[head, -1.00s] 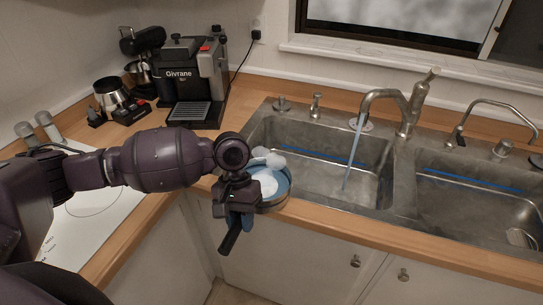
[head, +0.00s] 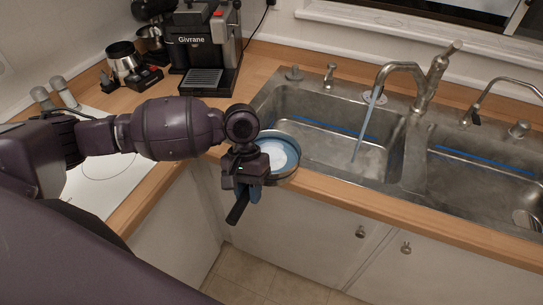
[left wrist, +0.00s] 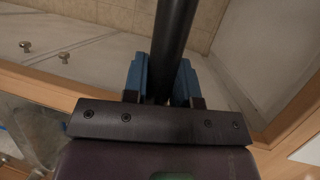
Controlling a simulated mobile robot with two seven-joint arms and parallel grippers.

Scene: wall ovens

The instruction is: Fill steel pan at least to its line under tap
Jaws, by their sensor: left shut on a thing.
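My left gripper (head: 247,188) is shut on the black handle (head: 237,210) of the steel pan (head: 294,168). The handle also shows between the blue finger pads in the left wrist view (left wrist: 176,35). The pan is roughly level above the counter's front edge, by the left basin's front left corner. Inside it I see a blue band and a pale patch; I cannot tell the water level against a line. The curved tap (head: 402,67) runs a stream of water (head: 366,125) into the left basin (head: 330,135), right of and apart from the pan. My right gripper is not in view.
The right basin (head: 470,180) has a second, thinner spout (head: 496,90) behind it. A black coffee machine (head: 205,45) stands back left, with a steel jug (head: 124,60) beside it. Cabinet doors (head: 300,235) lie below the counter edge. The left basin looks clear.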

